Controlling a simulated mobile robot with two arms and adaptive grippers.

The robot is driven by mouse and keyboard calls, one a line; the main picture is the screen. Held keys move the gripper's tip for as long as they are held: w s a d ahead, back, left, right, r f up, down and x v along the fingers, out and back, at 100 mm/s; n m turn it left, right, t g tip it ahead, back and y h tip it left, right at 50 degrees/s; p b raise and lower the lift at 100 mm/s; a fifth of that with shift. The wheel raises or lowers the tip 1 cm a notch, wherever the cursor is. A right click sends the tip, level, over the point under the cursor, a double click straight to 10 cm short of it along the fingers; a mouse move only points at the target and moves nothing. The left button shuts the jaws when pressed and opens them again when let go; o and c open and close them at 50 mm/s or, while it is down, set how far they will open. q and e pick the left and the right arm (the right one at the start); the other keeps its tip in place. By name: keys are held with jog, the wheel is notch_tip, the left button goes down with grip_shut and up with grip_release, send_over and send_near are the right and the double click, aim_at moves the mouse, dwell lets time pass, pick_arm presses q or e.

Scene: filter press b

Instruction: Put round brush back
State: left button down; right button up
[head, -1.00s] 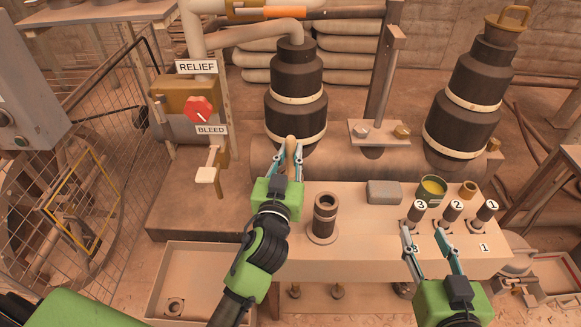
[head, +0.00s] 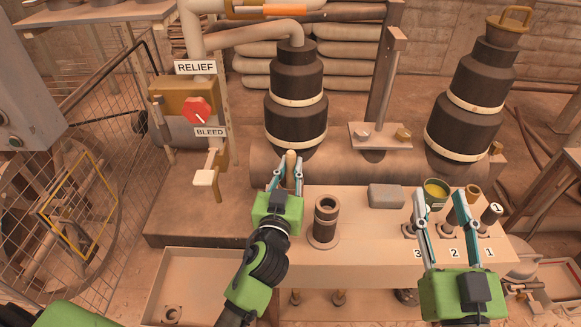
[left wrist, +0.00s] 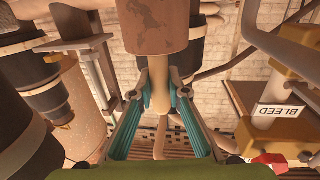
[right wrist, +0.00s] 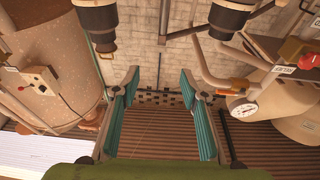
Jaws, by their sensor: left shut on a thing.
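My left gripper (head: 288,172) is shut on the round brush (head: 290,160), whose pale wooden handle end sticks up between the fingers. In the left wrist view the handle (left wrist: 158,92) is between the teal fingers, and a mottled brown cylinder (left wrist: 153,25) lies in line with it, apparently the brush head. In the head view the brush's lower part is hidden by the gripper. A dark, open-topped upright tube with a flange (head: 325,222) stands on the bench (head: 350,262), right of the left gripper. My right gripper (head: 437,200) is open and empty over the bench's right part.
Numbered pegs stand at the bench's right, with peg 1 (head: 491,215) clear and others partly behind my right fingers. A grey block (head: 386,196) and a yellow-topped can (head: 436,192) are behind. Dark stacked cylinders (head: 296,100) rise beyond. The RELIEF valve (head: 197,108) is left.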

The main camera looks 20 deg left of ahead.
pick_arm(q)
jog(key=shift+f, duration=0.1)
pick_arm(e)
jog(key=shift+s+r, duration=0.15)
jog(key=shift+r, duration=0.3)
pick_arm(q)
jog(key=c, duration=2)
grip_release()
jog(key=shift+o, duration=0.2)
pick_arm(e)
jog(key=shift+r+t, duration=0.15)
jog(key=shift+t, duration=0.15)
